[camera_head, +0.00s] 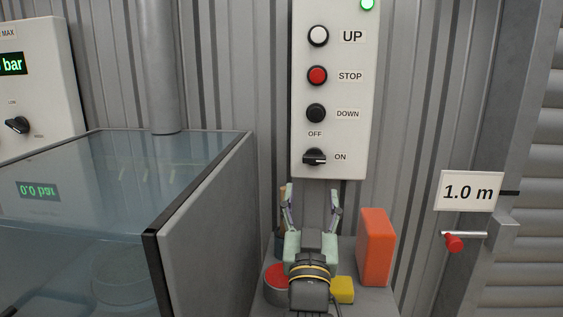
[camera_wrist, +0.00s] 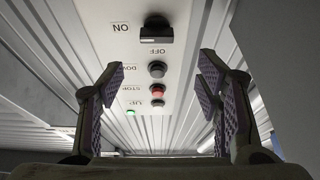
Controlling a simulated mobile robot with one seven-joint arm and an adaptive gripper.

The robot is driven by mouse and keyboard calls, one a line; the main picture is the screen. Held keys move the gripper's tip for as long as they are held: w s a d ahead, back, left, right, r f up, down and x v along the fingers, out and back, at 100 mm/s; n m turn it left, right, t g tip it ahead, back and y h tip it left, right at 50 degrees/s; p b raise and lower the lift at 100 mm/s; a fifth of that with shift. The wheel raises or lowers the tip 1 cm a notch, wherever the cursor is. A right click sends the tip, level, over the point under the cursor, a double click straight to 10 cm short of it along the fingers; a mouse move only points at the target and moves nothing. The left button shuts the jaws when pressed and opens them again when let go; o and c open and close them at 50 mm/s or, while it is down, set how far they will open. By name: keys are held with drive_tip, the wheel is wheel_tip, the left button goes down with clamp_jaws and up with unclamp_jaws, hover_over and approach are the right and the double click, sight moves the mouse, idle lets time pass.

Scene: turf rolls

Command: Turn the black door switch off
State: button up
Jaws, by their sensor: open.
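The black door switch (camera_head: 315,157) sits low on a white control panel (camera_head: 302,95), with OFF above it and ON to its right. Its handle lies level and its white mark points toward ON. The switch also shows upside down in the wrist view (camera_wrist: 155,28), near the top, beyond my fingertips. My gripper (camera_head: 313,192) is open and empty, just below the switch in the head view and apart from it. Its spread fingers (camera_wrist: 160,78) frame the panel in the wrist view.
White UP (camera_head: 318,35), red STOP (camera_head: 317,75) and black DOWN (camera_head: 316,113) buttons sit above the switch. A green light (camera_head: 367,4) glows on top. An orange block (camera_head: 375,247) and yellow block (camera_head: 343,290) are below. A glass-topped cabinet (camera_head: 205,215) stands left, a red-handled lever (camera_head: 454,242) right.

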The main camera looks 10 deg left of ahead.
sight(314, 160)
drive_tip(key=p+x, duration=0.1)
drive_tip(key=x, duration=0.4)
drive_tip(key=p+x, duration=0.2)
drive_tip(key=x, duration=0.2)
drive_tip(key=shift+w+d+r, duration=0.15)
drive_tip(key=shift+w+d, duration=0.05)
drive_tip(key=shift+w, duration=0.15)
drive_tip(key=shift+w+r, duration=0.1)
drive_tip(key=shift+w, duration=0.35)
drive_tip(key=c, duration=1.2)
drive_tip(key=shift+o, duration=0.2)
